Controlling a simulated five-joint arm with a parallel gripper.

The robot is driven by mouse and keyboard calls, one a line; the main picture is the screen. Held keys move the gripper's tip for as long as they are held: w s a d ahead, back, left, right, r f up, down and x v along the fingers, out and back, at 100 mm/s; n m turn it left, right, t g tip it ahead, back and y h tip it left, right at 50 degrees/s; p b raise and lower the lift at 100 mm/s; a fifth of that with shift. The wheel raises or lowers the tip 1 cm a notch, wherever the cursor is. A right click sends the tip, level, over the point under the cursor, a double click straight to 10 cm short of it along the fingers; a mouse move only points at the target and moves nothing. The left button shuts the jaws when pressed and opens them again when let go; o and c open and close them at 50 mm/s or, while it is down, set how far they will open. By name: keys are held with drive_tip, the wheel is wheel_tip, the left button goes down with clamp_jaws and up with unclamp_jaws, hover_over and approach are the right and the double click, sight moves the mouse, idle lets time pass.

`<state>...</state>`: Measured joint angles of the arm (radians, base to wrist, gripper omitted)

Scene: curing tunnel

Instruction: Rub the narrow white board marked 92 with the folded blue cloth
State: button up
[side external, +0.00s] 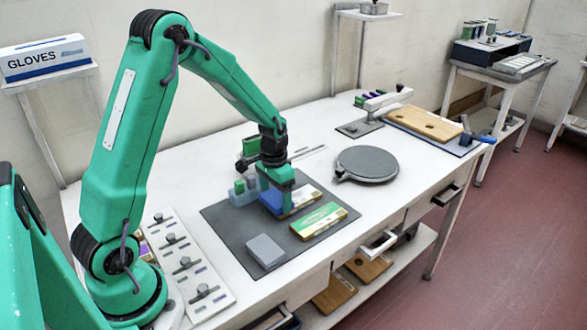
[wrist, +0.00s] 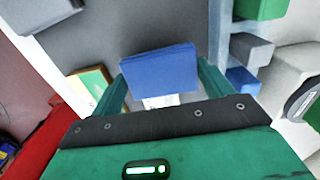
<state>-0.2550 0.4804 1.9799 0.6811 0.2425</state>
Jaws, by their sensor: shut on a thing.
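My gripper (side external: 277,190) is over the dark grey mat (side external: 222,220), shut on the folded blue cloth (side external: 270,201). In the wrist view the cloth (wrist: 160,72) sits between the two green fingers. A narrow board with a pale top and wooden edge (side external: 304,198) lies at the cloth, partly hidden by it and the gripper. A small white printed patch (wrist: 160,100) shows just below the cloth in the wrist view. I cannot read a 92, nor tell whether cloth and board touch.
A green-and-white board (side external: 318,221) lies close in front, and a grey block (side external: 265,249) at the mat's front. Small green and grey blocks (side external: 241,190) stand left of the gripper. A round grey plate (side external: 367,164) is at the right. A switch panel (side external: 186,262) lies left.

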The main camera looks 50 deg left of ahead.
sight(307, 189)
drive_tip(key=shift+w, duration=5.6)
drive_tip(key=shift+s+f, duration=0.1)
drive_tip(key=shift+s, duration=5.55)
drive_tip(key=shift+r, duration=4.05)
drive_tip(key=shift+d, duration=0.1)
